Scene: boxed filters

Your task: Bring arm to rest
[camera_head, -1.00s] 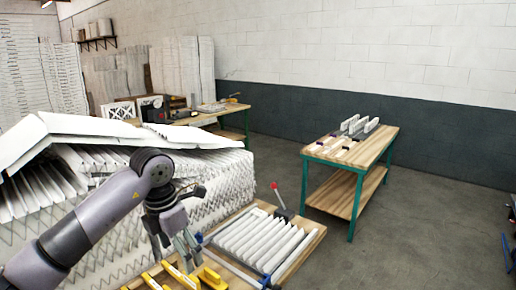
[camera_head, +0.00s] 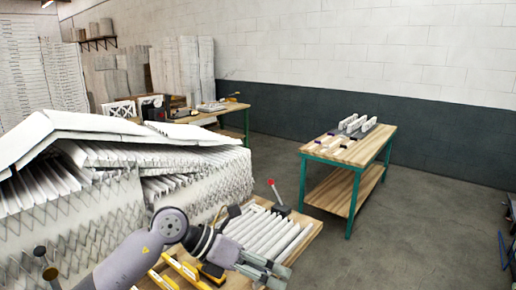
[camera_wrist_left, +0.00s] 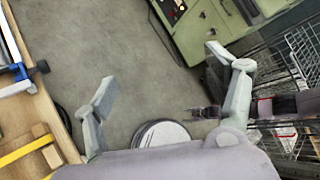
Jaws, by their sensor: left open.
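My left arm (camera_head: 140,256) comes in low from the left in the head view. Its gripper (camera_head: 264,270) points right, over or in front of the front edge of a wooden board with white filters. In the left wrist view the two fingers of this gripper (camera_wrist_left: 160,72) are spread wide with nothing between them, and bare floor shows beyond. A dark jointed shape (camera_wrist_left: 205,113) at the right of the wrist view may be part of my other arm; its jaws cannot be made out. My right gripper does not show in the head view.
A large filter stack (camera_head: 70,215) stands left. A green-legged table (camera_head: 345,150) stands right, with clear floor around it. The wrist view shows a green machine (camera_wrist_left: 205,25) and wire racks (camera_wrist_left: 300,45).

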